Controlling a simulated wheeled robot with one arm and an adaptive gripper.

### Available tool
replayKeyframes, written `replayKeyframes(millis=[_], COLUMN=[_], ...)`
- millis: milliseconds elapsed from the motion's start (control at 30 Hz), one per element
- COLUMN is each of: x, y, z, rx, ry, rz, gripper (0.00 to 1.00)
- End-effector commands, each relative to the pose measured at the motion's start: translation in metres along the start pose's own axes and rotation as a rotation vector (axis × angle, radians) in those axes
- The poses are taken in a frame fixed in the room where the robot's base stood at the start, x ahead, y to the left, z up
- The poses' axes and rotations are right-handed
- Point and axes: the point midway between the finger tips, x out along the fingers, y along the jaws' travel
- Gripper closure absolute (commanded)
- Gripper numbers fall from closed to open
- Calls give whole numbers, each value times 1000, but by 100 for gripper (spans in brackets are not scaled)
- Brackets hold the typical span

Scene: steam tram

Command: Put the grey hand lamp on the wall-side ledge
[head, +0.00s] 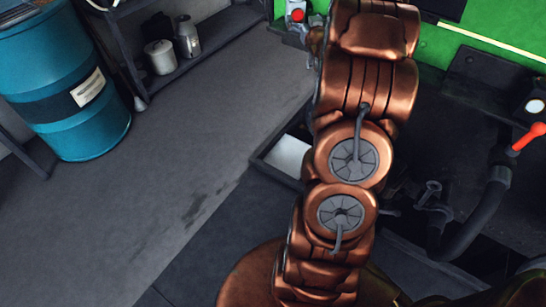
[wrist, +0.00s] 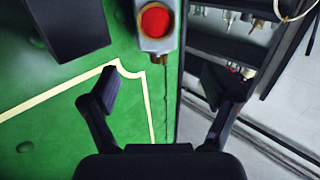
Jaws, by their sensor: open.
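A grey lamp-like housing with a round red lens (wrist: 155,22) is at the top of the wrist view, against the green panel. It also shows in the head view (head: 297,12), at the top beside my arm. I cannot tell for sure whether it is the grey hand lamp. My gripper (wrist: 163,92) is open and empty, its two black fingers spread below the housing and apart from it. In the head view my copper arm hides most of the middle, and I cannot make out the gripper there. I cannot identify the wall-side ledge for sure.
A dark shelf (head: 212,38) at the upper left holds a white pot (head: 160,57) and a grey canister (head: 187,36). A blue drum (head: 66,85) stands left of it. The grey floor between is clear. A red-handled lever (head: 529,136) is at the right.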

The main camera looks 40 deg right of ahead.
Motion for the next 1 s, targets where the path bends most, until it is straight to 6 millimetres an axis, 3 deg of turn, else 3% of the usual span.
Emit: replayKeyframes(millis=[233, 467, 767, 1000], x=[-20, -79, -204, -331], y=[-58, -124, -192, -226], z=[13, 37, 67, 80], rx=[-32, -79, -154, -233], ry=[-212, -503, -891, -1193], rz=[-18, -46, -110, -188], gripper=[13, 13, 13, 13])
